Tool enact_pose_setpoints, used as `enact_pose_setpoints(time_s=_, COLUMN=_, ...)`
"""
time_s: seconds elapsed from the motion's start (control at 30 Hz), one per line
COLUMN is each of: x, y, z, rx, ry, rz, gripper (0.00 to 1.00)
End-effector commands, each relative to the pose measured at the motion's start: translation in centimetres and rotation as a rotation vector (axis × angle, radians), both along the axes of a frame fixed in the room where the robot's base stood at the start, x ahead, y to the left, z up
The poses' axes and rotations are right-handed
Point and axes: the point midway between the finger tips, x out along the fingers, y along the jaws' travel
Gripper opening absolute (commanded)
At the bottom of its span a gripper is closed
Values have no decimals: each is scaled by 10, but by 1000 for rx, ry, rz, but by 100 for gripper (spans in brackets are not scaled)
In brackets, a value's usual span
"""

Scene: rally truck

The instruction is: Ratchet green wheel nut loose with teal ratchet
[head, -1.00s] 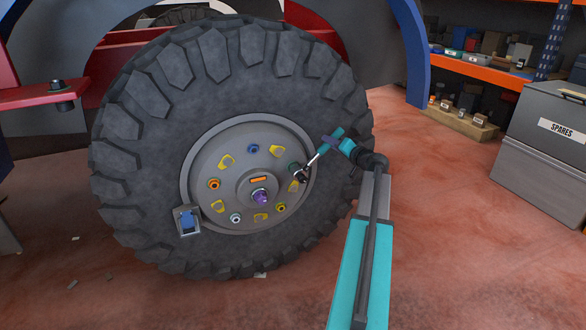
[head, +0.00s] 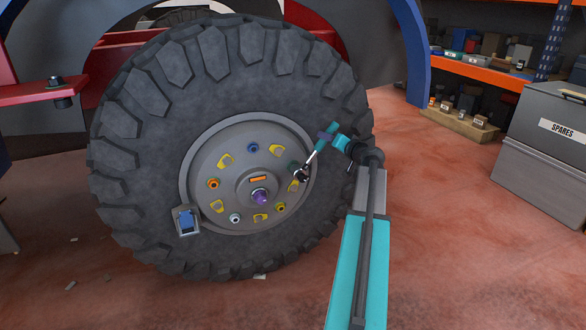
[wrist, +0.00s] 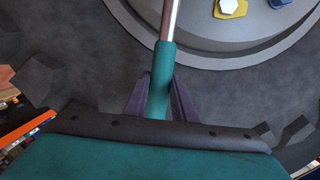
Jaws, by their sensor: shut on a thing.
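The teal ratchet (head: 326,138) runs from my gripper down-left to its dark head (head: 301,174) at the right side of the wheel hub. My gripper (head: 327,138) is shut on the ratchet's teal handle. In the wrist view, the fingers of my gripper (wrist: 158,98) stand on both sides of the teal handle (wrist: 162,75), and the bare metal shaft runs up out of view. The green wheel nut (head: 294,167) shows only as a dark green bit beside the ratchet head, which mostly hides it. I cannot tell how fully the head sits on it.
The big wheel (head: 150,130) carries other coloured nuts, including blue (head: 253,148), orange (head: 213,184) and white (head: 235,218), plus yellow tabs and a purple centre piece (head: 260,196). A grey spares box (head: 545,150) stands at right. Red floor between is clear.

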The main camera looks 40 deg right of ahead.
Motion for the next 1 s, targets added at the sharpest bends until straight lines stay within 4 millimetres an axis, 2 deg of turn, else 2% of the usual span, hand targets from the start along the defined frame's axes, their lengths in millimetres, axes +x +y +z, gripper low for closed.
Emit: enact_pose_setpoints(time_s=1.0, x=8, y=19, z=10, rx=-102, ry=43, rz=10, gripper=0)
